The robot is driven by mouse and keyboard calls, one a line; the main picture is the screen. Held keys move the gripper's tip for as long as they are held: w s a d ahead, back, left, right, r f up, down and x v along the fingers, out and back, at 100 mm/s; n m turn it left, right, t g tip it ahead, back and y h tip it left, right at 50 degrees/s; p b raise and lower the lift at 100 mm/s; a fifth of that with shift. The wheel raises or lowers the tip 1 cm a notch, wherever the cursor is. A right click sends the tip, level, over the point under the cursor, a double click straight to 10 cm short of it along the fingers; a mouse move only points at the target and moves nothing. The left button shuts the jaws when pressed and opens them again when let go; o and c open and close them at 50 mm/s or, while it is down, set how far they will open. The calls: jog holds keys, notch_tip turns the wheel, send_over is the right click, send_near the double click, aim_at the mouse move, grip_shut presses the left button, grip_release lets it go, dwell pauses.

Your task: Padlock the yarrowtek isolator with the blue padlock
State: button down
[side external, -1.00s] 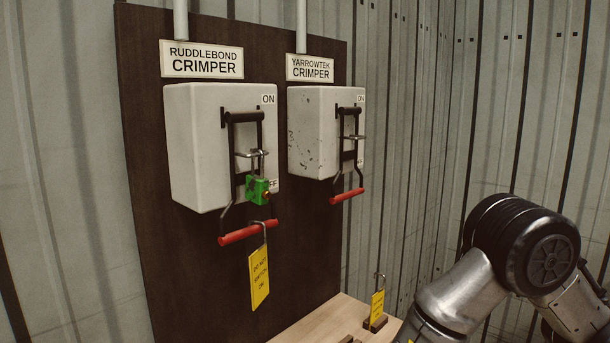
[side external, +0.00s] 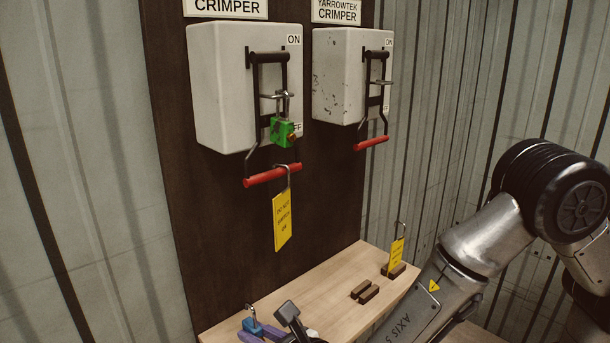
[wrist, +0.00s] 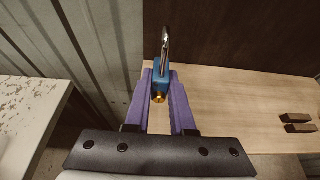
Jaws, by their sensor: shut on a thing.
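The yarrowtek isolator (side external: 340,85) is a chipped white box on the dark board, under its name sign. Its lever hangs down with the red grip (side external: 371,144) at the bottom, and a metal staple (side external: 384,82) sticks out through the lever frame. No padlock hangs on it. My gripper (wrist: 160,78) has purple fingers shut on the blue padlock (wrist: 160,84), shackle pointing up. The padlock also shows at the bottom of the side view (side external: 253,328), low over the shelf's near left end. I cannot tell whether the shackle is open.
The Ruddlebond isolator (side external: 225,90) on the left carries a green padlock (side external: 282,131) and a yellow tag (side external: 282,220). The wooden shelf (side external: 320,285) holds two brown blocks (side external: 364,291) and another hooked yellow tag (side external: 397,252) in a stand. A chipped pale surface (wrist: 25,115) is left in the wrist view.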

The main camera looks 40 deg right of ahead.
jog(key=w+d+r+m+h, duration=0.1)
jog(key=w+d, duration=0.2)
jog(key=d, duration=0.4)
jog(key=w+d+m+h, duration=0.1)
jog(key=w+d+h, duration=0.15)
jog(key=d, duration=0.45)
jog(key=n+y, duration=0.2)
jog(key=y, duration=0.2)
send_near(369, 113)
jog(key=shift+h, duration=0.25)
jog(key=shift+w+a+r, duration=0.15)
jog(key=shift+w, duration=1.9)
jog(key=shift+f, duration=0.9)
